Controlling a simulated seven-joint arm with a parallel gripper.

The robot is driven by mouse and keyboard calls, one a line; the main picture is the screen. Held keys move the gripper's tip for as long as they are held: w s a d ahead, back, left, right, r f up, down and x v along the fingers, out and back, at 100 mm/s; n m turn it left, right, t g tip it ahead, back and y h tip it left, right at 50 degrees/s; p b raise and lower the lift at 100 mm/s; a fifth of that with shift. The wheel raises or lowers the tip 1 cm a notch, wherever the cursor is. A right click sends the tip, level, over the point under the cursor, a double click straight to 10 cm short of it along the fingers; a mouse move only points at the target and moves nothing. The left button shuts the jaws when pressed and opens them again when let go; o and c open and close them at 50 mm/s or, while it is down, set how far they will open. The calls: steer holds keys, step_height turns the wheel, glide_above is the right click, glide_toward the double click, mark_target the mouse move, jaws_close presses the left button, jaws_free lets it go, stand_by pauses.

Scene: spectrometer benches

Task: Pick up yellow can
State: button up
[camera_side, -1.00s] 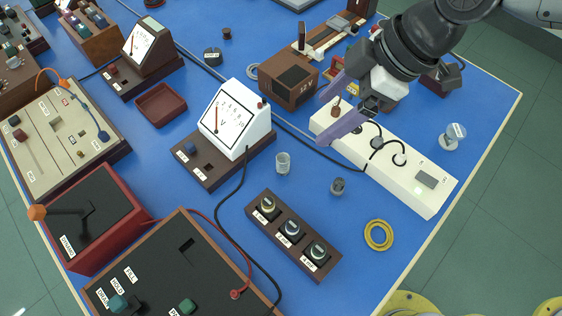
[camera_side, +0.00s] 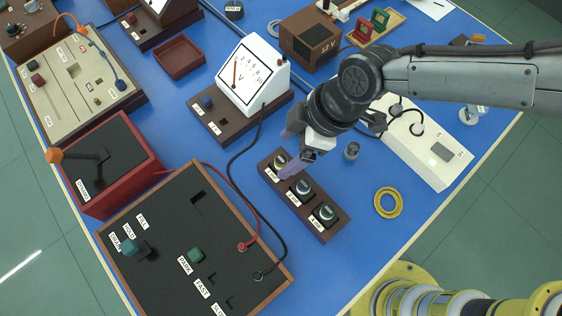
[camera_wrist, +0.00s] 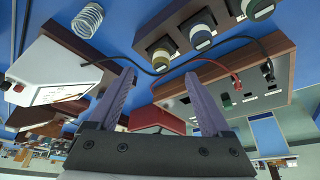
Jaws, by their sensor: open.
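The yellow can (camera_side: 281,161) sits upright in the end slot of a dark brown rack (camera_side: 338,229), beside a blue-banded and a green-banded can. In the wrist view the yellow can (camera_wrist: 161,60) shows just beyond and between my fingertips, with the rack (camera_wrist: 150,37) around its base. My gripper (camera_side: 289,152) is open, with its purple fingers close to the yellow can's end of the rack; it also shows in the wrist view (camera_wrist: 160,74). Nothing is between the fingers. I cannot tell whether a finger touches the can.
A white voltmeter (camera_side: 252,78) on a brown base stands behind the rack. A black cable (camera_side: 236,160) runs near its left side. A large black control box (camera_side: 180,235) lies front left. A yellow ring (camera_side: 388,202) and white power strip (camera_side: 455,165) lie right.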

mark_target(282, 157)
steer(key=shift+x, duration=2.35)
steer(key=shift+w+d+f, duration=0.1)
steer(key=shift+w+d, duration=0.05)
jaws_close()
